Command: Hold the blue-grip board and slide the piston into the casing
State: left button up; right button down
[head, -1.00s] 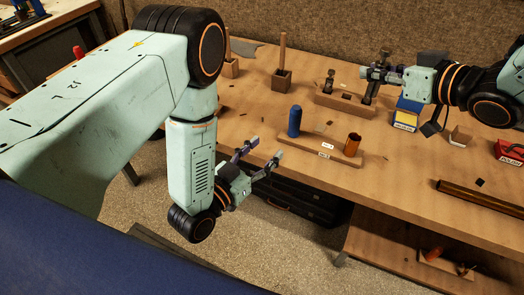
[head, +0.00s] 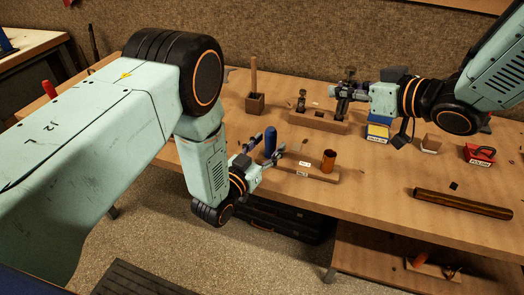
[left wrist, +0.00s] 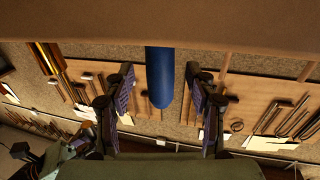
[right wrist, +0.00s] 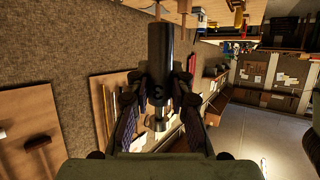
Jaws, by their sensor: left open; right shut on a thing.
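The board (head: 312,172) lies near the table's front edge, with an upright blue grip (head: 270,140) at its left end and the open-topped, orange-brass casing (head: 328,159) at its right end. My left gripper (head: 267,145) is open at the blue grip. In the left wrist view, the blue grip (left wrist: 159,80) stands between its spread fingers, with a gap on both sides. My right gripper (head: 346,93) is shut on the dark piston (right wrist: 160,60), at the right end of a wooden stand. The piston's lower part is hard to make out in the head view.
The wooden stand (head: 312,121) with a dark upright part lies behind the board. A block with a wooden rod (head: 254,85), a blue-yellow box (head: 378,131), a red item (head: 480,153) and a long dark bar (head: 462,204) are also on the table.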

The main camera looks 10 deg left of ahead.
pick_arm(q)
jog(key=shift+c, duration=0.2)
grip_shut()
dwell(0.4)
